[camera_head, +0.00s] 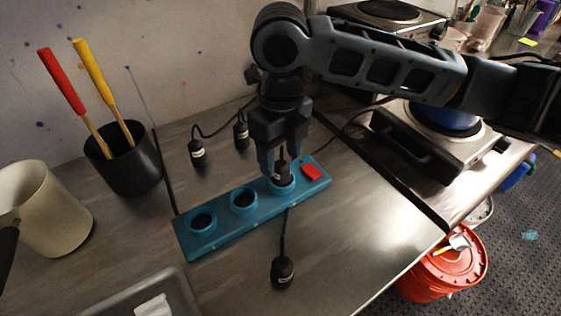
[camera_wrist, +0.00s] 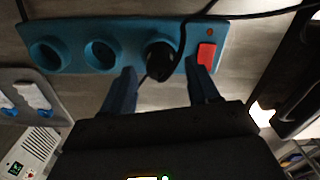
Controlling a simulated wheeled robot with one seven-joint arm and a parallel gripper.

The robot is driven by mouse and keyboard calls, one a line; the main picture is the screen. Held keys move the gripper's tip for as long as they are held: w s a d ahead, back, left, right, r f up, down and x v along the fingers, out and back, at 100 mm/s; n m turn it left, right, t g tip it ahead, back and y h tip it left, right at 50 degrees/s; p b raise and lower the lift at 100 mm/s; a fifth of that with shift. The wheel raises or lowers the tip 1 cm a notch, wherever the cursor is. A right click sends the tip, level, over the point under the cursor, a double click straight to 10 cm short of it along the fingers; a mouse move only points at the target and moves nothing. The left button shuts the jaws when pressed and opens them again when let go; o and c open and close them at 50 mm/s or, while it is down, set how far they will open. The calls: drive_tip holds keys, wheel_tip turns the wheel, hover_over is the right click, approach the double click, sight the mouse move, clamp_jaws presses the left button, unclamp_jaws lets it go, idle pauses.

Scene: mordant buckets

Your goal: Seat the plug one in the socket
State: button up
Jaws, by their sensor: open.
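A teal socket strip (camera_head: 218,222) lies on the steel worktop, with three round sockets and a red switch (camera_head: 312,172) at its right end. The left socket (camera_head: 203,222) and the middle socket (camera_head: 243,200) are empty. A black plug (camera_head: 282,174) stands in the right socket, nearest the switch; how deep it sits I cannot tell. It also shows in the wrist view (camera_wrist: 160,58). My gripper (camera_head: 282,168) is just above the strip, its open fingers on either side of this plug. In the wrist view my gripper (camera_wrist: 160,75) shows a gap between the fingers.
Two black plugs (camera_head: 197,153) (camera_head: 241,136) on cords lie behind the strip, and another (camera_head: 283,272) lies in front. A black pot (camera_head: 122,160) with red and yellow handles and a cream pot (camera_head: 45,210) stand left. A hot plate (camera_head: 440,140) stands right.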

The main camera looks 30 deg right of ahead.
sight(281, 164)
wheel_tip(281, 164, up, 9)
drive_tip(key=shift+r+b, duration=0.2)
drive_tip(key=shift+b, duration=0.2)
drive_tip(key=shift+s, duration=0.1)
idle(0.3)
